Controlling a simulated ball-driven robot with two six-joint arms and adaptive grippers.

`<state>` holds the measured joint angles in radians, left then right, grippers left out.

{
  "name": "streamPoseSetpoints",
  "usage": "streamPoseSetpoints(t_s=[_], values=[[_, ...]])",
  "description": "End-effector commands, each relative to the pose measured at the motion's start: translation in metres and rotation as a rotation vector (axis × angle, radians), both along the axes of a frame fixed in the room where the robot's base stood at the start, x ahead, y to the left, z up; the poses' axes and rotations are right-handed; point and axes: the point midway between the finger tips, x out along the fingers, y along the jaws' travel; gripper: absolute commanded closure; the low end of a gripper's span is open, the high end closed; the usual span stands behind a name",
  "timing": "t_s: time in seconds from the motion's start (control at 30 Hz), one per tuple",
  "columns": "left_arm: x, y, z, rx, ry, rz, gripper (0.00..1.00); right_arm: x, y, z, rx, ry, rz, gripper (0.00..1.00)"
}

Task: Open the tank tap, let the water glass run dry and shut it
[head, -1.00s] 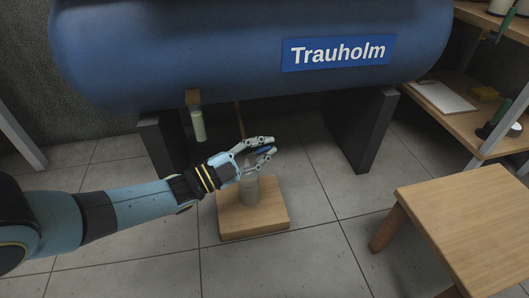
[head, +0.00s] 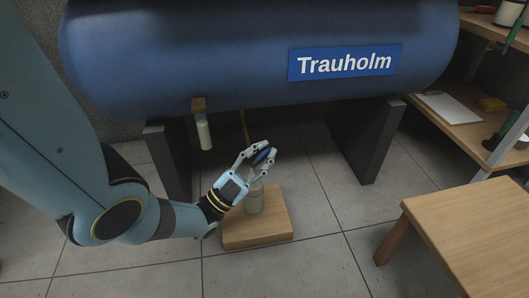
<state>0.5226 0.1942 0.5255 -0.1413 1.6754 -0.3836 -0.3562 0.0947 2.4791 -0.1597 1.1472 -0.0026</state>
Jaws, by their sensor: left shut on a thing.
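The blue tank tap (head: 263,157) sits below the tank at the end of a thin copper-coloured pipe (head: 245,125). My left gripper (head: 267,158) is shut on the tap's blue handle, one finger above and one below. The handle tilts up to the right. A pale tube (head: 205,135), seemingly the water glass, hangs from a brass-coloured fitting under the tank, left of the gripper; its level is hard to tell. A clear jar (head: 254,204) stands just below the gripper, partly hidden by it. My right gripper is out of view.
The blue tank (head: 220,60) stands on dark supports (head: 368,140). The jar rests on a wooden block (head: 268,231). A wooden stool (head: 470,225) stands at the right, before shelves (head: 465,133) with a clipboard. The floor between block and stool is clear.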

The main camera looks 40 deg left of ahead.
Motion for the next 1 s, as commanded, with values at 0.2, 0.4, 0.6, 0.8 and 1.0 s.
streamPoseSetpoints(t_s=[0.2, 0.4, 0.6, 0.8, 1.0], values=[[-0.0017, 0.0004, -0.0014, -0.002, 0.001, 0.0, 1.0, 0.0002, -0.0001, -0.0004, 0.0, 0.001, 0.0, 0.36], [-0.0018, 0.0003, -0.0015, -0.002, 0.002, 0.0, 0.85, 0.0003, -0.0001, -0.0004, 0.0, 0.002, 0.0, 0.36], [-0.001, 0.0003, -0.0009, -0.002, 0.001, 0.0, 0.64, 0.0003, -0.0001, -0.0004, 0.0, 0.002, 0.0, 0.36], [-0.0006, 0.0001, -0.0005, -0.001, 0.0, 0.0, 0.64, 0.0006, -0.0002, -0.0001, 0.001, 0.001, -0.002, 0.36], [-0.0047, 0.002, -0.0045, -0.002, 0.001, 0.001, 0.64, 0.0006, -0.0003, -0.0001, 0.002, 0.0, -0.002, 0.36]])
